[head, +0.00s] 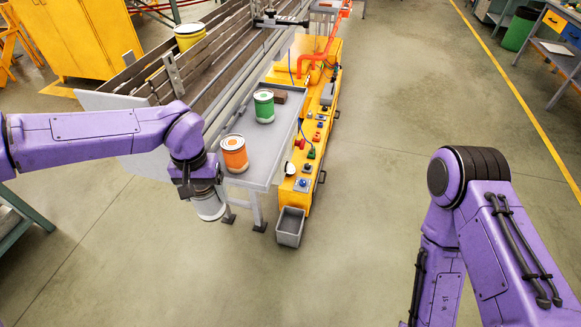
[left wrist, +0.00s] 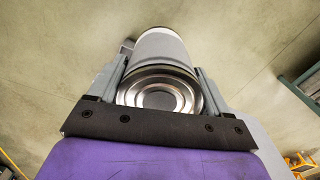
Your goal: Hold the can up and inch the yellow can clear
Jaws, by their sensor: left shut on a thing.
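My left gripper (head: 198,188) is shut on a grey-white can (head: 209,208) and holds it in the air off the near left corner of the grey table. In the left wrist view the can (left wrist: 163,55) sits between the two fingers, its round metal end towards the camera. My right gripper is out of view; only the right arm shows.
An orange can (head: 234,153) and a green can (head: 264,106) stand on the grey table (head: 258,148), with a brown block (head: 281,97) behind. A yellow control console (head: 308,150) runs along its right side. A grey bin (head: 290,227) stands on the floor. The floor in front is clear.

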